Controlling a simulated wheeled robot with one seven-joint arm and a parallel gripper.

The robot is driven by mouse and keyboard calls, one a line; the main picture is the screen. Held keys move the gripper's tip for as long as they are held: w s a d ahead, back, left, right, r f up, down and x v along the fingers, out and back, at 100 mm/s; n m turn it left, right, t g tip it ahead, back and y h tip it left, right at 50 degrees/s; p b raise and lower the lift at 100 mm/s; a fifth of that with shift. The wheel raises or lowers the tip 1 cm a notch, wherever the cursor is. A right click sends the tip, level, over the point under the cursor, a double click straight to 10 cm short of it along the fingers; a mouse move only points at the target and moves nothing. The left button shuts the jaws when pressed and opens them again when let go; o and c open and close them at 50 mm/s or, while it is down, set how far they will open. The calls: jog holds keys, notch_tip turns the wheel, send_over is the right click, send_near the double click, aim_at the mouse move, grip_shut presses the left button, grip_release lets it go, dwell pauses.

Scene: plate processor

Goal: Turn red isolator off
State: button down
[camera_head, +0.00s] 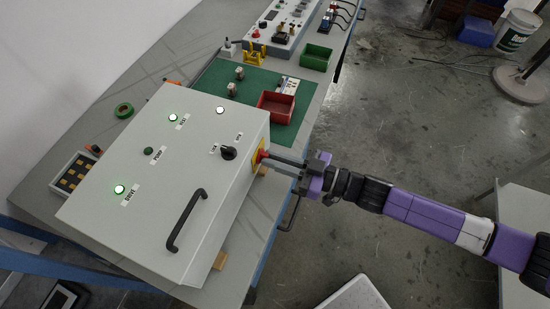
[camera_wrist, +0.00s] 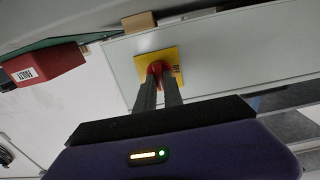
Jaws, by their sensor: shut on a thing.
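The red isolator (camera_head: 262,155) is a red knob on a yellow plate on the right side of the grey control box (camera_head: 205,150). In the wrist view the red knob (camera_wrist: 157,68) stands out from the yellow plate (camera_wrist: 174,58). My gripper (camera_head: 268,158) reaches in from the right, and its two fingers are shut on the red knob. In the wrist view my gripper (camera_wrist: 158,82) has one finger on each side of the knob. The fingers hide part of the knob, so I cannot tell its exact turn.
The box has a black handle (camera_head: 186,221), a black rotary switch (camera_head: 228,153) and several lit lamps on top. A red bin (camera_head: 276,106) and a green bin (camera_head: 316,57) stand behind it on the workbench.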

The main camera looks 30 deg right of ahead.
jog(key=shift+n, duration=0.3)
jog(key=n, duration=0.3)
jog(key=shift+n, duration=0.3)
jog(key=n, duration=0.4)
jog(key=shift+s+a+f, duration=0.1)
jog(key=n+b, duration=0.1)
jog(key=n, duration=0.4)
jog(key=shift+f, duration=0.1)
jog(key=n+b, duration=0.1)
jog(key=n, duration=0.3)
jog(key=shift+a+f+n, duration=0.1)
jog(key=shift+n, duration=0.2)
jog(key=shift+s, duration=0.1)
jog(key=c, duration=1.5)
grip_release()
jog(key=shift+o, duration=0.2)
